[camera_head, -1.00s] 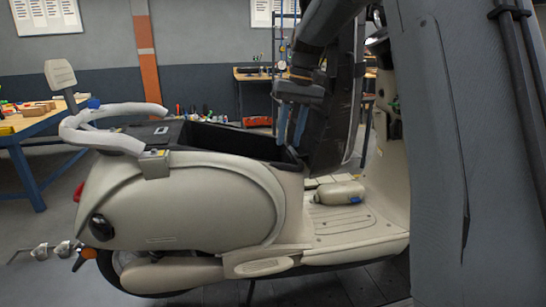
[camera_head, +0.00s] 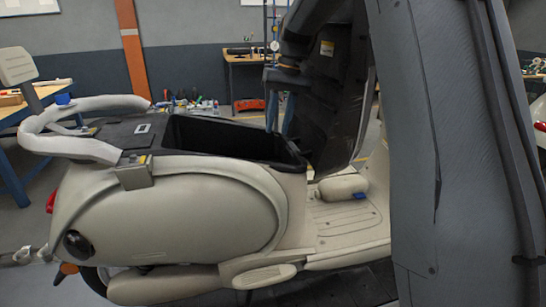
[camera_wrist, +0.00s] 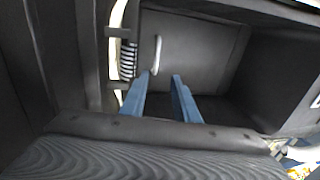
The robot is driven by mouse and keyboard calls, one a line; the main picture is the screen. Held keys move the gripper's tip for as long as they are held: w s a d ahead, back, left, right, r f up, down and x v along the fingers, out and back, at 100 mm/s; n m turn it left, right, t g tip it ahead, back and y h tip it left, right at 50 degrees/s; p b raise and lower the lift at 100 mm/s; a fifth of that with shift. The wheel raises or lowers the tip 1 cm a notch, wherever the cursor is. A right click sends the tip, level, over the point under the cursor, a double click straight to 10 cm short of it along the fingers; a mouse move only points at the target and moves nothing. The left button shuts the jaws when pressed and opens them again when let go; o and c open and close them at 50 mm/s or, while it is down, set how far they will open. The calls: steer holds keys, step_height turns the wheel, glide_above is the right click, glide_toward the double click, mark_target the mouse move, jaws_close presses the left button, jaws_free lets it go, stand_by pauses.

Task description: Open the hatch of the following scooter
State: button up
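The cream scooter (camera_head: 170,215) stands side-on in the head view. Its dark seat hatch (camera_head: 335,95) is raised steeply, with its underside and a yellow label facing the view. The black storage compartment (camera_head: 185,132) below is uncovered. My gripper (camera_head: 280,115) is at the left side of the raised hatch, above the compartment's front end; my arm hides part of the scooter's front. In the wrist view the gripper's two blue fingers (camera_wrist: 160,98) are apart, with nothing seen between them. A dark ribbed surface lies across the bottom there, close to the fingers. Whether they touch the hatch cannot be told.
A beige rounded canister (camera_head: 342,187) lies on the scooter's footboard (camera_head: 345,225). A pale grab rail (camera_head: 85,110) and backrest (camera_head: 15,66) rise at the rear. Workbenches with tools stand behind. Part of another scooter (camera_head: 540,125) shows at the right edge.

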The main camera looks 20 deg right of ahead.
steer(key=f+p, duration=0.1)
steer(key=f, duration=0.3)
steer(key=a+f+p, duration=0.1)
steer(key=f, duration=0.2)
steer(key=f+p, duration=0.1)
steer(key=f, duration=0.3)
steer(key=shift+a+f, duration=0.25)
steer(key=shift+f, duration=0.1)
jaws_close()
steer(key=shift+r, duration=0.1)
